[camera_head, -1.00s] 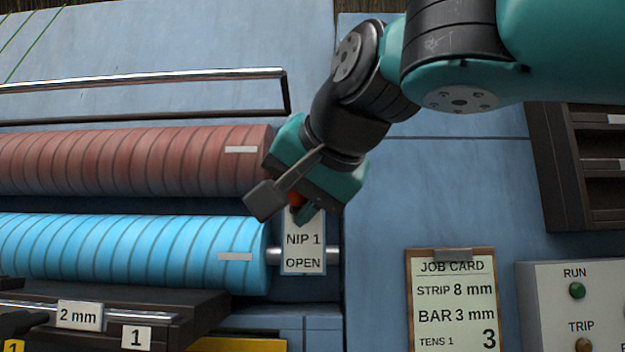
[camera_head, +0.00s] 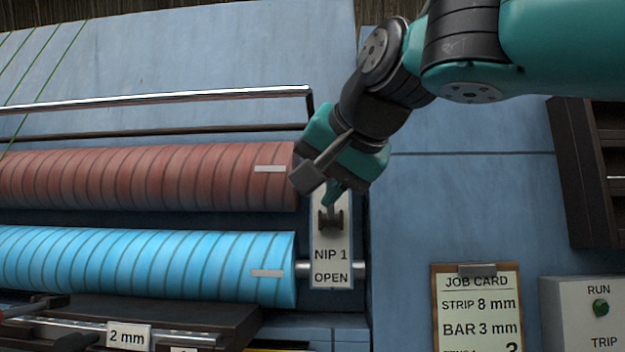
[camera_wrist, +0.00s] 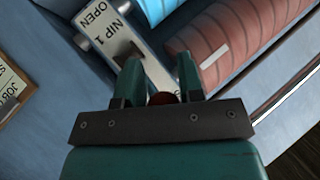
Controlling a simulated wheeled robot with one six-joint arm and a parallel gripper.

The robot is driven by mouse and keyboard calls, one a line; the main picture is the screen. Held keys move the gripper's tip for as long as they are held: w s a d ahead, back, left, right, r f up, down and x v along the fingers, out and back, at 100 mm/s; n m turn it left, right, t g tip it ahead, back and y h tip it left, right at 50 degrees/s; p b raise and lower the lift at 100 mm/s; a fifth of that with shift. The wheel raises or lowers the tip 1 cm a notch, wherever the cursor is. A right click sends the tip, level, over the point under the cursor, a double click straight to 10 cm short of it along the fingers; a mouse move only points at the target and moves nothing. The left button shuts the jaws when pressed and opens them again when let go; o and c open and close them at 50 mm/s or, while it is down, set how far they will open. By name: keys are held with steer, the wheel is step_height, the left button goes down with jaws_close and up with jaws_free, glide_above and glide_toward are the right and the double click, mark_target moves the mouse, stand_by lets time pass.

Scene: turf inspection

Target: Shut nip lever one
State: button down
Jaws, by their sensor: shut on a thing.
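The nip 1 plate (camera_head: 331,268), a pale label reading "NIP 1 OPEN", stands at the right ends of the rollers. It also shows in the wrist view (camera_wrist: 119,32), upside down. The lever's dark pivot (camera_head: 331,219) sits above the lettering, and its arm rises from there to my gripper (camera_head: 338,192). In the wrist view my gripper (camera_wrist: 160,75) is shut on the lever's red knob (camera_wrist: 163,98), which shows between the fingers. In the head view the knob is hidden by my gripper.
A red-brown roller (camera_head: 150,176) lies above a bright blue roller (camera_head: 150,262), both left of the plate. A metal rail (camera_head: 160,97) runs above them. The job card (camera_head: 476,310) and a RUN/TRIP button box (camera_head: 580,320) are at the lower right. The blue panel between is clear.

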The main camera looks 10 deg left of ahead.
steer(key=shift+w+d+r+t, duration=0.15)
steer(key=shift+d+r, duration=0.1)
steer(key=shift+r, duration=0.25)
steer(key=shift+w+d+r+t, duration=0.1)
steer(key=shift+d+r+t, duration=0.1)
steer(key=shift+r, duration=0.3)
steer(key=c, duration=1)
jaws_free()
steer(key=shift+o, duration=1.3)
steer(key=shift+a, duration=0.2)
steer(key=shift+d, duration=0.1)
steer(key=p+v, duration=0.2)
steer(key=v, duration=1.4)
steer(key=shift+s+g, duration=0.45)
steer(key=shift+s, duration=0.05)
steer(key=shift+f, duration=0.15)
